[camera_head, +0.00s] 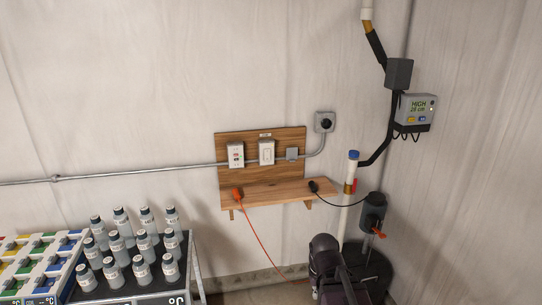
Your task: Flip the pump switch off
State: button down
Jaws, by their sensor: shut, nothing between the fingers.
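A wooden board (293,143) is fixed to the back wall. A white switch plate (266,152) with a small label above it is mounted in its middle. I cannot tell which way its toggle points. A white outlet plate (235,155) with a small red mark is to its left, and a small grey box (292,154) to its right. A dark grey pump (374,211) with an orange part stands at the right, over a black basin. My gripper cannot be made out. A dark jointed shape at the bottom centre looks like part of my arm, below and right of the board.
A wooden shelf (278,193) juts out below the board, with an orange plug (237,194) and a black plug (314,186) on it. A white pipe (350,177) rises beside the pump. Several bottles (142,266) crowd a table at lower left. A grey controller (415,112) reads HIGH.

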aim_at(266, 151)
jog(key=z, duration=0.25)
jog(key=i, duration=0.95)
jog(key=z, duration=0.5)
